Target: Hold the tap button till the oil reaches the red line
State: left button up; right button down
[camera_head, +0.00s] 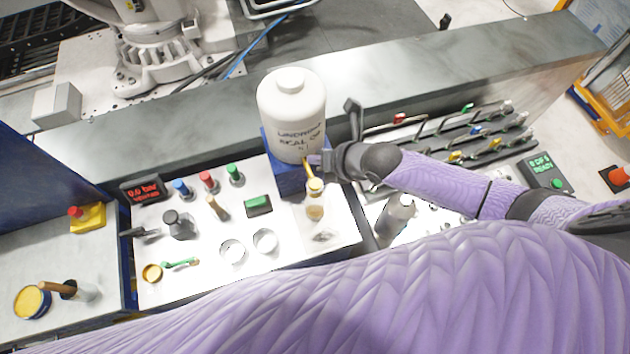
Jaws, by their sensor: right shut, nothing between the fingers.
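A white oil jug (291,112) with handwritten black lettering stands on a blue block (286,178). A small brass-coloured tap (309,171) sticks out low on its front. Under the tap stands a small clear glass (314,207) with a yellowish tint; its oil level and any red line are too small to make out. My right gripper (318,161) reaches in from the right, shut and empty, its tip at the tap beside the jug. The tap button is hidden or too small to tell, so I cannot tell whether the tip touches it. My left gripper is out of view.
The white work panel (190,262) holds blue, red and green-topped fittings, a green block (258,206) and two white rings. A grey-white bottle (397,214) stands right of the glass. A rack of tools (465,140) lies behind my right forearm. A grey ledge runs behind.

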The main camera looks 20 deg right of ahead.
aim_at(310, 182)
notch_tip(310, 182, down, 9)
jog(key=b, duration=0.7)
jog(key=shift+r+b, duration=0.15)
jog(key=shift+b, duration=0.2)
dwell(1.2)
jog(key=shift+f+b, duration=0.4)
jog(key=shift+f+b, duration=0.4)
dwell(4.5)
